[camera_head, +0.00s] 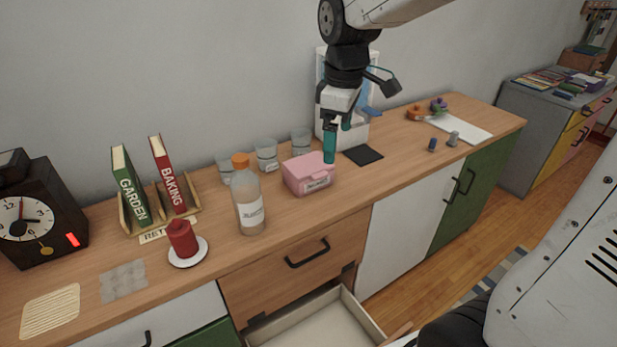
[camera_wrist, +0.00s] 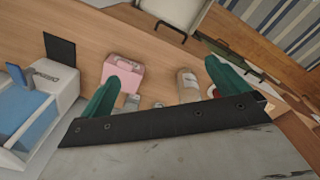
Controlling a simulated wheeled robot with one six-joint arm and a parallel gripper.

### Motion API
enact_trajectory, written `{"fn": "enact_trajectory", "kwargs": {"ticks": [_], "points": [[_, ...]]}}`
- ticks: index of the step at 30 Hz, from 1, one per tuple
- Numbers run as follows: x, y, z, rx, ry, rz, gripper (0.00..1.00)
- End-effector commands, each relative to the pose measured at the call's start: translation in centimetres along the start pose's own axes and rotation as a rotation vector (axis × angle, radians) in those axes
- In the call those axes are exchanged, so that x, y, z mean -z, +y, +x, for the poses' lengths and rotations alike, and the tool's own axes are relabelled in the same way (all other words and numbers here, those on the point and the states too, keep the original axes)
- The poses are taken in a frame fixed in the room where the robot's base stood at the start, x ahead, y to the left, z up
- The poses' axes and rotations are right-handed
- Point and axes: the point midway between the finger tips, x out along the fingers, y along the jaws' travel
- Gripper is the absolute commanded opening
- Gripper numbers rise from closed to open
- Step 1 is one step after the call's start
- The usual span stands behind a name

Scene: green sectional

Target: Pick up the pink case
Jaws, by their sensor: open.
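The pink case (camera_head: 308,174) is a small box with a lid and a pale label on its front, standing on the wooden counter (camera_head: 405,150). It also shows in the wrist view (camera_wrist: 124,73), left of centre, partly behind one finger. My gripper (camera_head: 338,142) has green fingers and hangs above the counter just right of and behind the case in the head view. In the wrist view my gripper (camera_wrist: 160,85) has its two fingers wide apart with nothing between them. Whether a finger touches the case I cannot tell.
A bottle with an orange cap (camera_head: 249,202) stands left of the case, with several glasses (camera_head: 266,156) behind. A white dispenser (camera_head: 353,132) stands behind my gripper, a black mat (camera_head: 362,155) to the right. An open drawer (camera_head: 325,325) juts out below.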

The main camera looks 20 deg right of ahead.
Motion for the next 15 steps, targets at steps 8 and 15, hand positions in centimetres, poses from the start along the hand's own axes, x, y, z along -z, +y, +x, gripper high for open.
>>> {"fn": "enact_trajectory", "kwargs": {"ticks": [8, 15], "points": [[7.8, 7.6, 7.4, 0.032, -0.017, -0.429, 1.0], [12.7, 12.1, 14.9, 0.053, -0.018, -0.75, 1.0]]}}
